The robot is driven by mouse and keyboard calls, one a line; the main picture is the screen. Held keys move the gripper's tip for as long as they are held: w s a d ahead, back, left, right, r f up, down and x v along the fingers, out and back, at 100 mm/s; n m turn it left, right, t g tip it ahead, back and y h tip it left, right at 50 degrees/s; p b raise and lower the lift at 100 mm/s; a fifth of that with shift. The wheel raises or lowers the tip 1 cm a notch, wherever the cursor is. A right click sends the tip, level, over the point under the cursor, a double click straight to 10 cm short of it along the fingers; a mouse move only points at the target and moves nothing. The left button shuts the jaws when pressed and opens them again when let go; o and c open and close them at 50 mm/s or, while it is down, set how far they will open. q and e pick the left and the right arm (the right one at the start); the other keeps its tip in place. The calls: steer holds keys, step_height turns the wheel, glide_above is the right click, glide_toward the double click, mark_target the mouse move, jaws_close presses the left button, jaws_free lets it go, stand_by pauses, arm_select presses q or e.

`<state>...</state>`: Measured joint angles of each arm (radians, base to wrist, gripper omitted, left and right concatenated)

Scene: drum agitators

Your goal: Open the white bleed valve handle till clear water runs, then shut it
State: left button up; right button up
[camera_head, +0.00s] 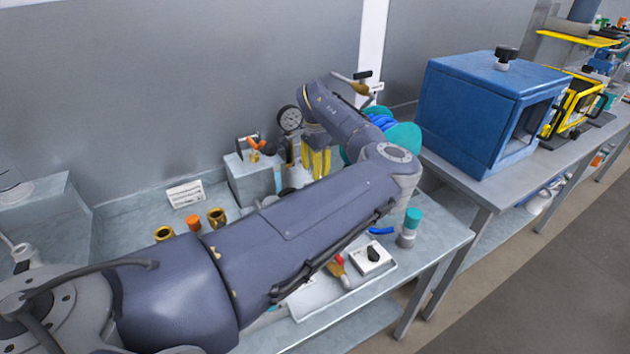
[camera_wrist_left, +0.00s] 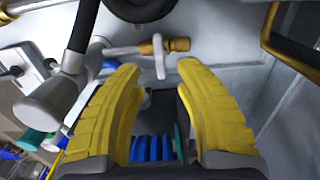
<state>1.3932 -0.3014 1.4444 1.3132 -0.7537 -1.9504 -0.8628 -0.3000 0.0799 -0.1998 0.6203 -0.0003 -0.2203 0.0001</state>
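In the left wrist view a small white handle (camera_wrist_left: 160,57) stands on a pipe with a brass fitting (camera_wrist_left: 179,44). It lies just beyond the fingertips, between their lines, and neither finger visibly touches it. My left gripper (camera_wrist_left: 160,78) is open, its two yellow fingers apart with nothing held between them. In the head view my left gripper (camera_head: 316,160) shows by its yellow fingers beside a round gauge (camera_head: 290,118); my arm hides part of the bench there. I see no running water. My right gripper is not in view.
A teal and blue hose reel (camera_head: 402,138) sits behind my left wrist. Brass fittings (camera_head: 216,217), a white sign (camera_head: 185,194) and a grey block (camera_head: 248,178) stand on the bench. A blue box (camera_head: 470,115) occupies the table to the right.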

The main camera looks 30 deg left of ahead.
arm_select(q)
steer(key=shift+f, duration=2.35)
jaws_close()
